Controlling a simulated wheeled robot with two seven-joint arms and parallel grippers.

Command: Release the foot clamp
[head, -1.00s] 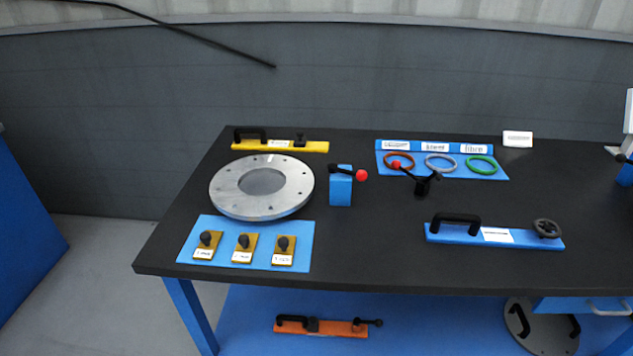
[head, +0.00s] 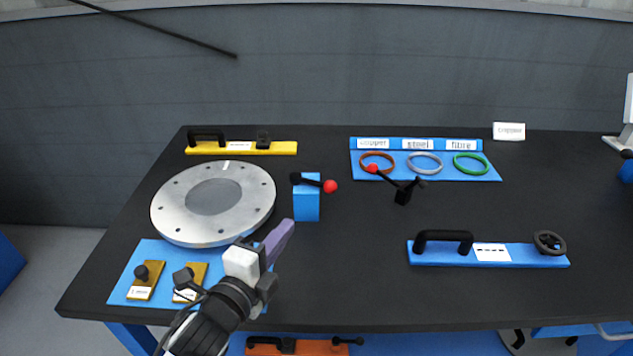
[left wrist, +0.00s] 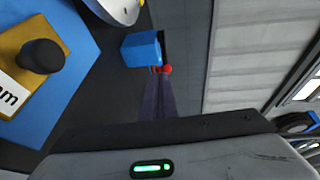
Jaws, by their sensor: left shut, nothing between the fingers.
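A blue block (head: 307,204) with a black lever ending in a red ball (head: 330,186) stands right of the grey flanged ring (head: 246,204). A second black lever (head: 403,194) with a red ball stands further right. No label shows which is the foot clamp. My left gripper (head: 286,228) is shut and empty, in front of the blue block and apart from it in the head view. In the left wrist view, its fingers (left wrist: 157,85) point toward the blue block (left wrist: 142,48) and red ball (left wrist: 167,69). My right gripper is not in view.
A blue mat (head: 118,292) with yellow knobbed plates lies at the front left, partly hidden by my left arm. Copper, steel and fibre rings (head: 424,174) lie at the back. A blue handled bar (head: 456,260) lies at the right. The table's middle is clear.

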